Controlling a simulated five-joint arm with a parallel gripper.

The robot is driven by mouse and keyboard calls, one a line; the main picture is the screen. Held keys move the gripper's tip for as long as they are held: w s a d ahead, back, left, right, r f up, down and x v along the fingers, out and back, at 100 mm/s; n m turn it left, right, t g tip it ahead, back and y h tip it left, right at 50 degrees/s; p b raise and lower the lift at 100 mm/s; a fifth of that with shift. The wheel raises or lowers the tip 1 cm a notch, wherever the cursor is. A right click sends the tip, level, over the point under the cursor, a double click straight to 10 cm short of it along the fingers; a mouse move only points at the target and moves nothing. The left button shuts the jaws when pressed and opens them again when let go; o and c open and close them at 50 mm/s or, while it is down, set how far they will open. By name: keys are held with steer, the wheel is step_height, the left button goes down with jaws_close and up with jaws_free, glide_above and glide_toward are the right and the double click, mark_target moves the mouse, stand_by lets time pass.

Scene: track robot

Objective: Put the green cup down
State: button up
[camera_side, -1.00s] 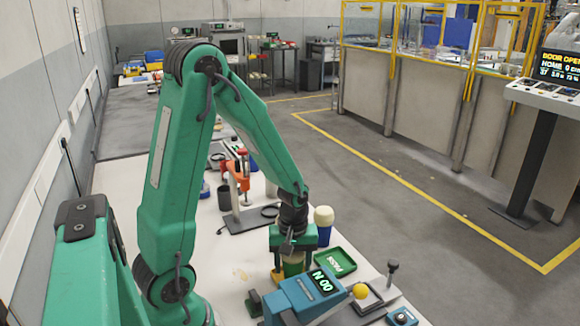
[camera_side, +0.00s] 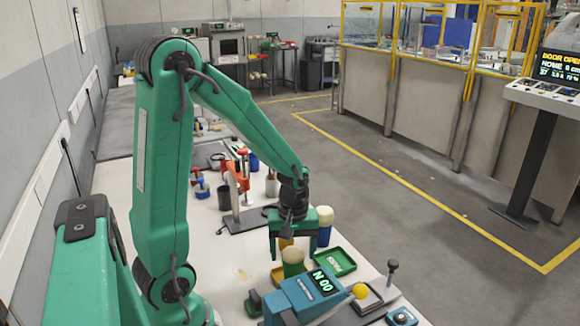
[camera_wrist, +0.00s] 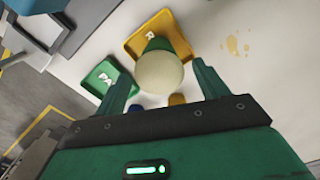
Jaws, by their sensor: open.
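The green cup (camera_side: 293,267) with a cream top stands upright in the side view, below my gripper (camera_side: 291,250). In the wrist view the cup (camera_wrist: 158,72) shows from above, mostly its pale round top. It appears to stand on the yellow tray (camera_wrist: 178,42), which also shows at its left in the side view (camera_side: 276,274). My gripper (camera_wrist: 164,86) is open and empty, with its fingers spread above the cup and apart from it. The green PASS tray (camera_side: 335,261) lies just right of the cup.
A blue cup (camera_side: 325,226) with a cream top stands behind the gripper. A red-handled clamp (camera_side: 243,172) stands behind.

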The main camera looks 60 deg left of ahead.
step_height(320, 180, up, 8)
steer(key=shift+r, duration=0.1)
stand_by(0.4)
stand_by(0.5)
steer(key=shift+s+d+r+m, duration=0.1)
steer(key=shift+d+r+m, duration=0.2)
steer(key=shift+r+m, duration=0.1)
steer(key=s+d+r+m+t, duration=0.5)
steer(key=s+d+r+m, duration=0.1)
steer(key=m, duration=0.6)
steer(key=shift+d+r+m+t, duration=0.3)
steer(key=shift+d+r, duration=0.6)
steer(key=shift+r, duration=0.45)
